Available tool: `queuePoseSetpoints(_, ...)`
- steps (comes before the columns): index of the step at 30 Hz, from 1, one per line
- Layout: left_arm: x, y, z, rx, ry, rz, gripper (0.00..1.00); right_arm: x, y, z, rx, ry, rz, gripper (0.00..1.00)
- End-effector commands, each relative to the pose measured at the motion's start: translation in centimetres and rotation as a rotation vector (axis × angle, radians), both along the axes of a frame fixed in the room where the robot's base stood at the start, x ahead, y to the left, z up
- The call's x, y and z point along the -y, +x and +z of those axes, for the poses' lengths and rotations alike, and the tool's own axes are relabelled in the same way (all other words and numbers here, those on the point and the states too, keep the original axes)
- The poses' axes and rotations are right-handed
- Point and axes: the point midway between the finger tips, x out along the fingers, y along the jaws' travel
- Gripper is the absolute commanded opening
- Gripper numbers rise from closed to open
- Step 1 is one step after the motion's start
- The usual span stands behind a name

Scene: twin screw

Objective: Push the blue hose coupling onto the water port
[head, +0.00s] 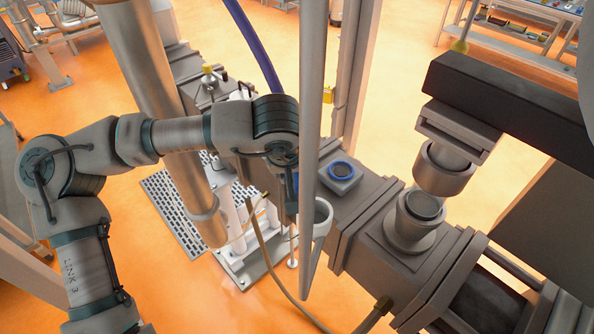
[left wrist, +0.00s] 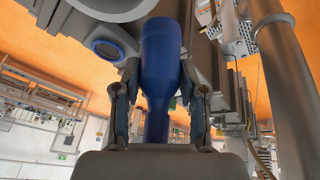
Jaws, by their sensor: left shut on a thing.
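The blue hose coupling (left wrist: 161,62) stands in the middle of the left wrist view. My left gripper (left wrist: 158,92) is shut on it, one finger on each side. A blue-ringed port (head: 342,169), which looks like the water port, faces up on a grey block of the machine barrel in the head view. It also shows in the left wrist view (left wrist: 107,48), to the left of the coupling and apart from it. In the head view my left wrist is left of the port, and a grey pole hides most of the gripper and coupling. My right gripper is not in view.
A vertical grey pole (head: 312,110) stands between the head camera and the barrel. A blue hose (head: 254,45) comes down behind my left wrist. A tan hose (head: 267,248) runs below it. A grey feed funnel (head: 421,213) stands right of the port.

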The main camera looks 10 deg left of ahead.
Motion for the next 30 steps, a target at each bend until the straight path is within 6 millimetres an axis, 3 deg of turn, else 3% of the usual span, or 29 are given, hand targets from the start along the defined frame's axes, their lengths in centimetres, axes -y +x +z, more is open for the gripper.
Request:
queuePoseSetpoints(4, -0.3, 0.4, -0.7, -0.002, -0.003, -0.003, 0.06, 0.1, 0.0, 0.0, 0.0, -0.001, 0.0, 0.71)
queuePoseSetpoints(7, -1.1, 1.5, -3.0, -0.009, -0.009, -0.019, 0.06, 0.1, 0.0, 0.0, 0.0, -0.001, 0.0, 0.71)
queuePoseSetpoints(11, -3.0, 3.6, -8.7, -0.015, -0.021, -0.06, 0.06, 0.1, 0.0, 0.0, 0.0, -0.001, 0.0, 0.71)
queuePoseSetpoints(14, -4.9, 4.6, -14.1, -0.014, -0.025, -0.104, 0.06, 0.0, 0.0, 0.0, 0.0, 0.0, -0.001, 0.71)
queuePoseSetpoints(18, -7.2, 4.5, -21.1, -0.011, -0.022, -0.165, 0.06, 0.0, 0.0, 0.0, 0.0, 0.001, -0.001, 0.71)
queuePoseSetpoints(21, -8.6, 3.8, -25.2, -0.008, -0.015, -0.207, 0.06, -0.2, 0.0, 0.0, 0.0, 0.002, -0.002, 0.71)
queuePoseSetpoints(25, -9.7, 2.8, -28.6, -0.004, -0.006, -0.247, 0.06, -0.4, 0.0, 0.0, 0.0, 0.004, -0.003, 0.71)
queuePoseSetpoints(30, -10.2, 2.2, -30.3, 0.0, 0.0, -0.27, 0.06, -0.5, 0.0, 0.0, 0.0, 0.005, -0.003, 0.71)
